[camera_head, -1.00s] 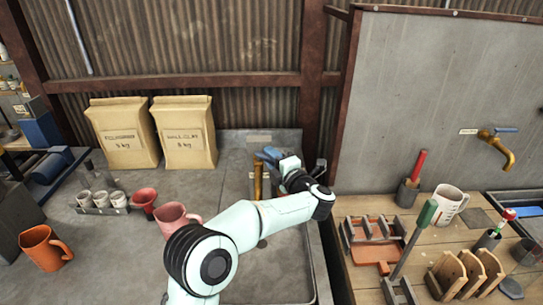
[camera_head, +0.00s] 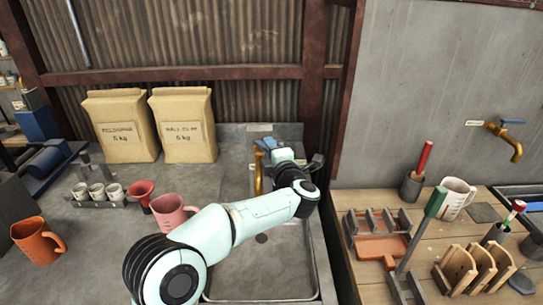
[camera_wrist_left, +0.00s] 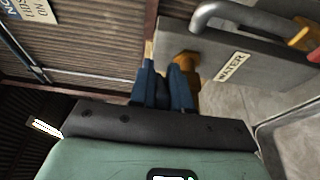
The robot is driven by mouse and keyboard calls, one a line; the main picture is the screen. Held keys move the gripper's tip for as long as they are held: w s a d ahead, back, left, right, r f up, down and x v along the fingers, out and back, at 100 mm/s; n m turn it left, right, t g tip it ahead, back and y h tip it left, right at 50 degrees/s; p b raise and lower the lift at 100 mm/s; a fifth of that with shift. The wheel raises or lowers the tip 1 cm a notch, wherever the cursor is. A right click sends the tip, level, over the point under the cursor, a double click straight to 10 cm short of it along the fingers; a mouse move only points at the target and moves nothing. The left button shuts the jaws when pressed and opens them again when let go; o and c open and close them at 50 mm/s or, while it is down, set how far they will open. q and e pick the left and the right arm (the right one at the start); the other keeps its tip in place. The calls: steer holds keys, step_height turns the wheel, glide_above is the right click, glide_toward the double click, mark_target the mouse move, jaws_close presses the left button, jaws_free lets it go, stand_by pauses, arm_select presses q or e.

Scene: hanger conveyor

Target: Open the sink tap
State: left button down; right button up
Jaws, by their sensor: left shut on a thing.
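The brass sink tap (camera_head: 258,180) stands upright at the back of the grey sink (camera_head: 240,285), its blue handle (camera_head: 263,144) at the top. My left gripper (camera_head: 273,149) reaches the tap top from the right, and my forearm crosses over the sink. In the left wrist view, the gripper (camera_wrist_left: 166,82) is shut at the handle beside the brass tap body (camera_wrist_left: 184,66). The grip itself is partly hidden by the fingers. I see no water flow, but much of the spout is small or covered. My right gripper is out of view.
A pink mug (camera_head: 172,212), a red cup (camera_head: 140,192) and an orange mug (camera_head: 37,240) stand left of the sink. Two paper bags (camera_head: 184,128) stand behind. A second tap (camera_head: 507,138) is on the right wall. The wooden bench (camera_head: 425,272) holds racks and tools.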

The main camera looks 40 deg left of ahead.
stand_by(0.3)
arm_select(q)
steer(key=c, duration=1.4)
jaws_free()
steer(key=shift+c, duration=0.2)
steer(key=shift+d, duration=0.1)
steer(key=b+v, duration=0.2)
steer(key=v, duration=1.1)
steer(key=shift+s, duration=0.3)
